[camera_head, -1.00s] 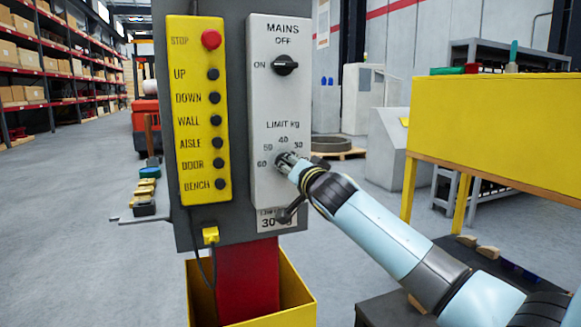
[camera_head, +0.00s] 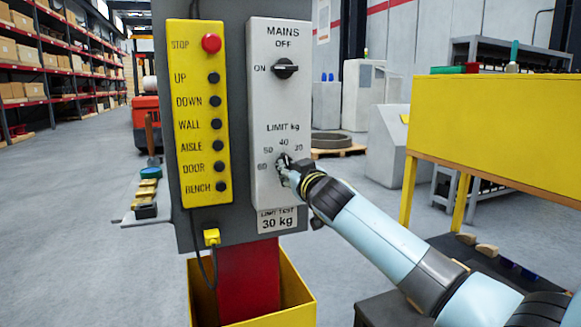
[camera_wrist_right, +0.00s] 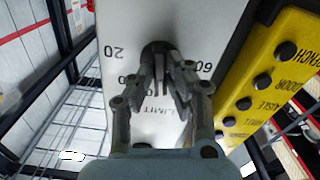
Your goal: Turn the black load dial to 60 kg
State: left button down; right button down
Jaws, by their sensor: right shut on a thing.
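The black load dial (camera_head: 282,160) sits on the lower part of the light grey panel (camera_head: 265,105), under the words LIMIT kg, with a scale around it marked 60, 50, 40 and 20. My right gripper (camera_head: 287,170) is at the dial and shut on it. In the right wrist view the dial (camera_wrist_right: 158,47) is dark and round, between the fingertips of the gripper (camera_wrist_right: 161,72). There 20 is on the left and 60 on the right. The fingers cover much of the dial, and I cannot tell which number it points to. My left gripper is not in view.
Above is the black MAINS switch (camera_head: 285,68). A yellow button box (camera_head: 200,110) with a red STOP button (camera_head: 211,43) stands left of the panel. A label (camera_head: 278,220) below reads LIMIT TEST 30 kg. A yellow bench (camera_head: 490,130) is at the right.

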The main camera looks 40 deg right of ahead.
jog(key=n+p, duration=0.1)
jog(key=n, duration=0.3)
jog(key=shift+n, duration=0.3)
jog(key=n+p, duration=0.1)
jog(key=n, duration=0.2)
jog(key=shift+n, duration=0.4)
jog(key=n+p, duration=0.1)
jog(key=n, duration=0.2)
jog(key=shift+f+n+p, duration=0.15)
jog(key=shift+n+p, duration=0.35)
jog(key=shift+n, duration=1.5)
jog(key=c, duration=1.3)
grip_release()
jog(key=shift+a, duration=0.1)
jog(key=v, duration=1.2)
